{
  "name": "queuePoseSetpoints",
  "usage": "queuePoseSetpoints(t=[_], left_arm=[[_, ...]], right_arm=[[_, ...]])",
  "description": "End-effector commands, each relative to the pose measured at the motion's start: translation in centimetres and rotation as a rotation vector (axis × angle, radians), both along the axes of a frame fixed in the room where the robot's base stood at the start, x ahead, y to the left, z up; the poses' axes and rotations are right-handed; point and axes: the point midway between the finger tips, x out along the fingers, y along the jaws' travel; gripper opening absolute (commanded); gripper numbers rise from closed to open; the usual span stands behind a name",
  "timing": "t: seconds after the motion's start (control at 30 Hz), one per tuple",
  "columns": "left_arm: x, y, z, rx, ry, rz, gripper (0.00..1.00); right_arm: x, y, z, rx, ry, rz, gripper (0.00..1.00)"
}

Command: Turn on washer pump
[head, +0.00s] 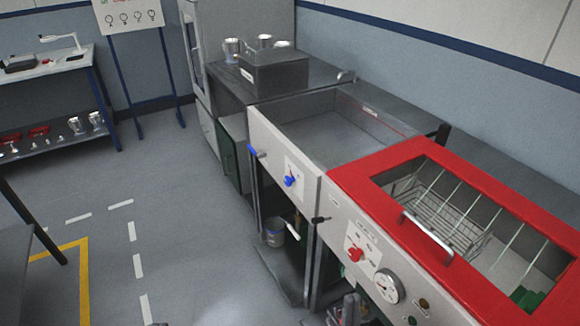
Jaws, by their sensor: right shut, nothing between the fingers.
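The washer has a red lid frame (382,173) with a window and a silver handle (427,238). A wire basket shows through the window. Its pale front panel carries a red knob (355,254), a round gauge (389,286), a dark reddish button (424,303) and a green button (412,320). The panel labels are too small to read. My left gripper is not in view.
Left of the washer is an open sink basin (335,135) with a blue knob (290,181) on its front. A dark grey box (273,72) with metal parts stands on the counter behind. Open shelving lies under the sink. The floor (190,230) at left is clear.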

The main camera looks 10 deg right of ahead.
Motion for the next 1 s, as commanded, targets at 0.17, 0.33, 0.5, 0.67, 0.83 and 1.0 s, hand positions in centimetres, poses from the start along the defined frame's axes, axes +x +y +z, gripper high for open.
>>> queuePoseSetpoints(t=[0.17, 0.33, 0.5, 0.67, 0.83, 1.0], left_arm=[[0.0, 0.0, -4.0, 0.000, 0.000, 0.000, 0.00], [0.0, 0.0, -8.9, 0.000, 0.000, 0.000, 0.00], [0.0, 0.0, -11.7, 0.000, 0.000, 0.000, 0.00], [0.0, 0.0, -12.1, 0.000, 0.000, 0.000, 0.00], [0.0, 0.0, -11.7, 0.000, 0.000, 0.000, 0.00], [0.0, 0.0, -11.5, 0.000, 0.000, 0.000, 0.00]], right_arm=[[4.4, 1.2, -5.2, -0.053, 0.185, -0.153, 0.00], [12.0, 1.7, -14.3, -0.202, 0.530, -0.450, 0.00], [16.2, 0.2, -21.6, -0.348, 0.793, -0.677, 0.00], [17.7, -0.7, -23.9, -0.408, 0.893, -0.755, 0.00], [19.5, -0.9, -22.7, -0.409, 0.889, -0.758, 0.00], [22.7, -1.1, -21.1, -0.410, 0.889, -0.757, 0.00]])
